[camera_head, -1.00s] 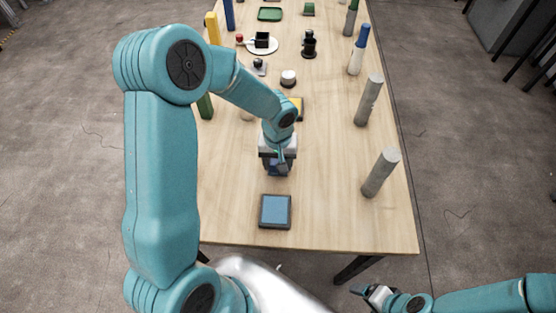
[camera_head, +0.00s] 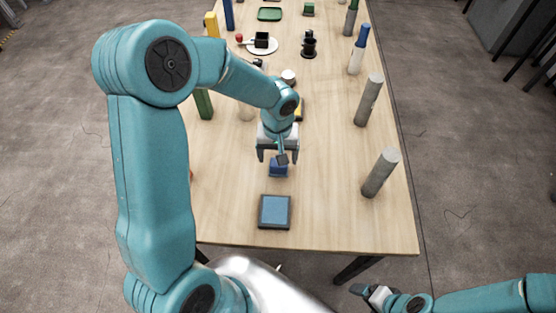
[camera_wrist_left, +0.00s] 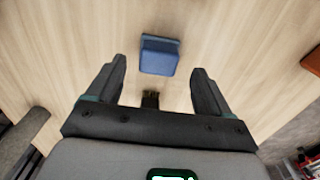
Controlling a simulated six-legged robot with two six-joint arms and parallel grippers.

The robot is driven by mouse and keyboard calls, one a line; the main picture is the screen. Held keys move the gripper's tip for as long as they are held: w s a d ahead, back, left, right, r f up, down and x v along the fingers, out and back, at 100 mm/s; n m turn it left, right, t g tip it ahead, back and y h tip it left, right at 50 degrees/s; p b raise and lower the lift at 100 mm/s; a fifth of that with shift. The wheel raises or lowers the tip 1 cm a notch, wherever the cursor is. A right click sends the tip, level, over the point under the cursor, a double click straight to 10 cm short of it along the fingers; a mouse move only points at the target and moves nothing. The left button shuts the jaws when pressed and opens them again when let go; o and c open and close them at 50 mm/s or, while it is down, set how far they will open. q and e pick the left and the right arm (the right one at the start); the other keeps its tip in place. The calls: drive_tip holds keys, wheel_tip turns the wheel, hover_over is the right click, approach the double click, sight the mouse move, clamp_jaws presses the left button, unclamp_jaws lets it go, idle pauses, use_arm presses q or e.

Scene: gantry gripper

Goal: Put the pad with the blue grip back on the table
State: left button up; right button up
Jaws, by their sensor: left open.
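The pad with the blue grip (camera_head: 278,169) rests on the wooden table, behind the blue-topped square block. In the left wrist view the pad (camera_wrist_left: 159,56) lies ahead of the fingertips, its blue grip facing the camera and a paler edge showing behind it. My left gripper (camera_head: 278,156) is open and empty over the pad, with its fingers spread apart. In the left wrist view the left gripper (camera_wrist_left: 160,74) shows bare table between the fingers. My right gripper (camera_head: 372,294) is low, off the table's front edge; its jaw opening is unclear.
The blue-topped square block (camera_head: 274,212) sits near the front edge of the table (camera_head: 330,225). Grey cylinders (camera_head: 381,172) stand along the right side. A green block (camera_head: 203,105) stands at the left. A white plate (camera_head: 262,47) and several small things are farther back.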

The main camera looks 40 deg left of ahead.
use_arm(q)
wheel_tip(320, 180, up, 8)
drive_tip(key=shift+r, duration=0.15)
idle(0.4)
drive_tip(key=shift+d, duration=0.2)
